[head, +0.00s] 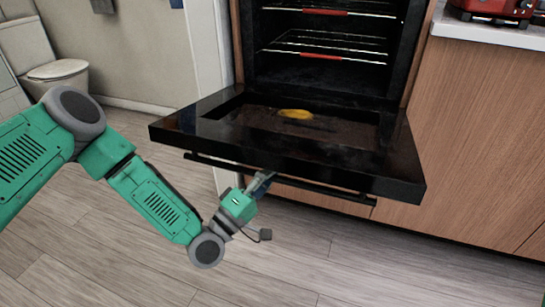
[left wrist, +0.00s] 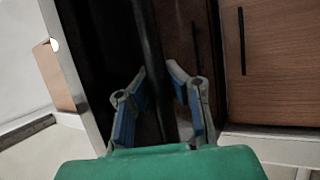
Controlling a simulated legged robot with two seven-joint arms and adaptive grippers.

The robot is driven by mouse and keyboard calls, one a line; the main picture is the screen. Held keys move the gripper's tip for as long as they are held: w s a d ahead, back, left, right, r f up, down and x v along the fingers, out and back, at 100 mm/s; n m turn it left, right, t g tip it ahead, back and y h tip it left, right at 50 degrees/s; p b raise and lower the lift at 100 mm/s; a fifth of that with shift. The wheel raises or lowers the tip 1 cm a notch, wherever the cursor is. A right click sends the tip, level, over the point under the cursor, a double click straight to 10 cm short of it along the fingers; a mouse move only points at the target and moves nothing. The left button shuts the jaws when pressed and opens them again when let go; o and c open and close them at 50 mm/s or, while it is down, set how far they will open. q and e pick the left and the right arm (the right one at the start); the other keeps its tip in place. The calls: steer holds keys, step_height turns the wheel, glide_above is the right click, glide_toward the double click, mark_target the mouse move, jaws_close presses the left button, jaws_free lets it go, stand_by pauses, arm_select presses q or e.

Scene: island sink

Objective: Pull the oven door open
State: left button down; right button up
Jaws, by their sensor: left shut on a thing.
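The black oven door (head: 395,160) is swung down and lies about level in front of the open oven cavity (head: 320,75). Its dark bar handle (head: 320,190) runs along the door's front, below the edge. My left gripper (head: 264,181) is at the handle, left of its middle. In the left wrist view, the blue-padded fingers of my left gripper (left wrist: 157,70) stand on either side of the handle (left wrist: 150,45). The gripper is shut on the handle. My right gripper is not in view.
Wire racks with red strips (head: 325,12) sit in the oven. A yellow patch (head: 295,114) shows on the door's inner face. Wooden cabinets (head: 470,150) flank the oven at right, under a white counter (head: 490,32). The wooden floor in front is clear.

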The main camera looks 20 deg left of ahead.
arm_select(q)
steer(key=shift+s+f+m+h, duration=0.15)
steer(key=shift+s+f, duration=0.1)
steer(key=shift+f, duration=0.65)
steer(key=shift+s+f+m+h, duration=0.15)
steer(key=shift+s+f, duration=0.05)
steer(key=shift+f, duration=0.65)
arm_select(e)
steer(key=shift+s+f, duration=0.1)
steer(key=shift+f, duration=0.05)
arm_select(q)
steer(key=c, duration=1.5)
jaws_free()
steer(key=shift+s+a+r, duration=0.1)
steer(key=shift+s, duration=0.05)
steer(key=shift+a, duration=0.15)
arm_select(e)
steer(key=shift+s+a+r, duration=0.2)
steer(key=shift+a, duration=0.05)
arm_select(q)
steer(key=shift+f+v, duration=0.15)
steer(key=shift+v, duration=2.8)
steer(key=shift+f+v, duration=0.15)
steer(key=shift+v, duration=2.85)
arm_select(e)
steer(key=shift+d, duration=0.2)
